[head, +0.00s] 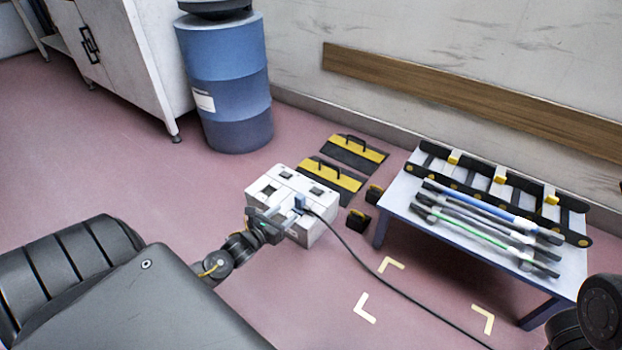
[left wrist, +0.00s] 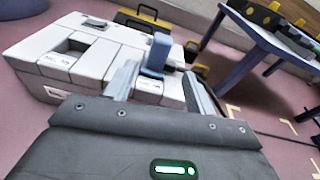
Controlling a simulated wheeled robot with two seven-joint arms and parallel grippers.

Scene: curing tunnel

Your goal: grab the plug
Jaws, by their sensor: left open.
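The plug is a blue block (head: 299,203) standing upright in the top of a white socket box (head: 312,234), with a black cable running from it. In the left wrist view the blue plug (left wrist: 157,55) rises just beyond and between the two pale fingers. My left gripper (head: 280,217) is open at the near side of the box, its fingers apart on either side of the plug's line. It also shows in the left wrist view (left wrist: 162,82). I cannot tell whether a finger touches the plug. My right gripper is not in view.
The black cable (head: 370,265) trails across the pink floor to the lower right. Yellow-and-black cases (head: 332,174) lie behind the box. A low table (head: 398,196) with rods stands right. A blue drum (head: 226,85) and white cabinet (head: 135,50) stand behind. Floor markings (head: 365,308) lie in front.

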